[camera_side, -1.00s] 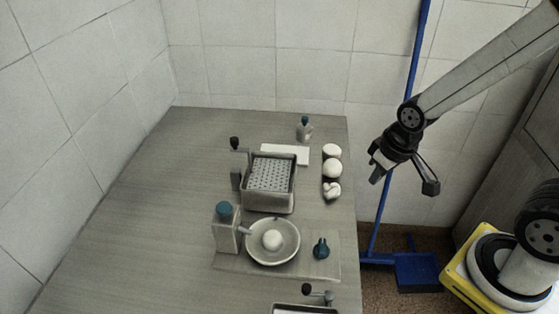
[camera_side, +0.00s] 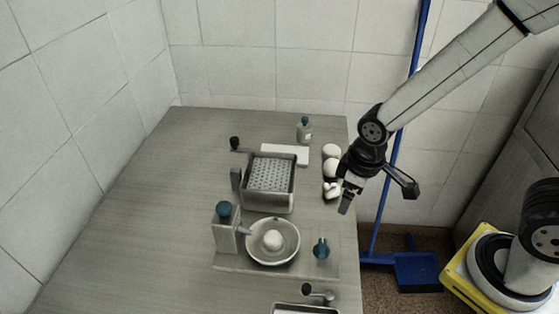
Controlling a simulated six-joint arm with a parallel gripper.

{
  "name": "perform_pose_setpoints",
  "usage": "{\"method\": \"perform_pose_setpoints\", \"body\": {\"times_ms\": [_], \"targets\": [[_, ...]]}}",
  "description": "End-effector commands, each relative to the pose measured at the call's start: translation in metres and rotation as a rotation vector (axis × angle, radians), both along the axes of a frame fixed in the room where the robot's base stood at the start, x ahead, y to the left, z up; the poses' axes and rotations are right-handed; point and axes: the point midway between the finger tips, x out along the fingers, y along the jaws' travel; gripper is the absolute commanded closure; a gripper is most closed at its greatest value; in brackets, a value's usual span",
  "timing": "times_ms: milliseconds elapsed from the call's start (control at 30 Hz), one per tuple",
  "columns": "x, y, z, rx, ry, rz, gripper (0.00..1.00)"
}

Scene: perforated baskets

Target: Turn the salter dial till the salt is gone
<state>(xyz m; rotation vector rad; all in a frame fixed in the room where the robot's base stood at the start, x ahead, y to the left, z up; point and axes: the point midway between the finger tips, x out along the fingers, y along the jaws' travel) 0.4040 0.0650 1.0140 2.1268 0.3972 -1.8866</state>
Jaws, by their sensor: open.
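A teal dial-like knob (camera_side: 321,248) sits on the right part of a thin board (camera_side: 307,262). A pale bowl (camera_side: 273,257) holding a white mound (camera_side: 272,240) stands left of it on the board. A box-shaped dispenser with a teal round top (camera_side: 227,229) stands left of the bowl, its short spout reaching the bowl's rim. I cannot tell which of the teal parts is the salter dial. My gripper (camera_side: 376,203) is open and empty, above the table's right edge, up and to the right of the teal knob, touching nothing that I can see.
A small bottle (camera_side: 304,129) and a white slab (camera_side: 285,153) are at the back. The table's left side is clear.

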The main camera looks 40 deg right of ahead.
Motion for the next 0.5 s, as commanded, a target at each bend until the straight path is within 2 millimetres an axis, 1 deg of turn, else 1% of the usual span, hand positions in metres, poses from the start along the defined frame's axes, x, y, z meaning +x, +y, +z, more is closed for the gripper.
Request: {"method": "perform_pose_setpoints", "body": {"times_ms": [33, 200, 333, 500], "targets": [[0.0, 0.014, -0.005, -0.008, 0.02, 0.07, 0.06], [-0.002, 0.049, -0.017, -0.032, 0.075, 0.269, 0.06], [-0.005, 0.065, -0.023, -0.043, 0.098, 0.362, 0.06], [-0.007, 0.071, -0.026, -0.048, 0.11, 0.4, 0.06]]}}
